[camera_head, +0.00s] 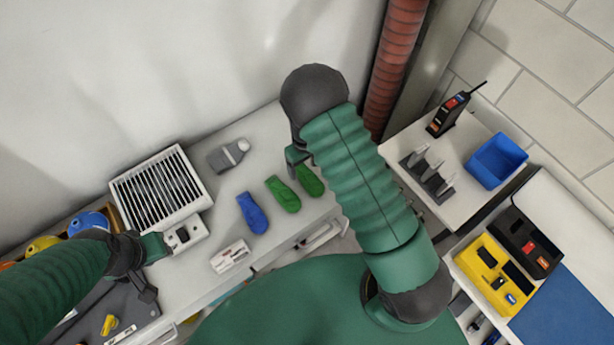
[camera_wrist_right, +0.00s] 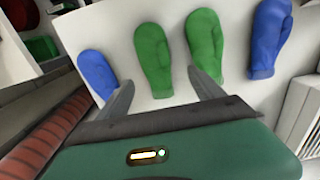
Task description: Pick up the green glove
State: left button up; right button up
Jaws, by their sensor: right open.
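Two green gloves lie flat on the pale shelf top. In the head view one green glove (camera_head: 283,194) is in the clear and the other (camera_head: 309,180) lies partly behind my right arm. In the right wrist view they are the middle green glove (camera_wrist_right: 153,60) and the green glove to its right (camera_wrist_right: 205,45). My right gripper (camera_wrist_right: 160,76) is open and empty; its fingers point toward the gloves, with the middle green glove between them in the picture. In the head view the right gripper (camera_head: 296,155) is mostly hidden. My left gripper (camera_head: 153,247) is beside a vented box; its fingers are unclear.
A blue glove (camera_head: 252,213) lies beside the green ones; another blue glove (camera_wrist_right: 97,73) shows at the left in the wrist view. A grey bottle (camera_head: 229,155), a small white box (camera_head: 231,256) and the vented box (camera_head: 160,188) stand nearby. A red ribbed pipe (camera_head: 397,60) rises behind.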

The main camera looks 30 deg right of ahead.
aim_at(308, 176)
jog(key=f, duration=0.4)
jog(key=f+p, duration=0.1)
jog(key=f, duration=0.1)
jog(key=shift+s+d+f, duration=0.15)
jog(key=shift+d+f, duration=0.2)
jog(key=shift+d, duration=0.05)
jog(key=c, duration=1.5)
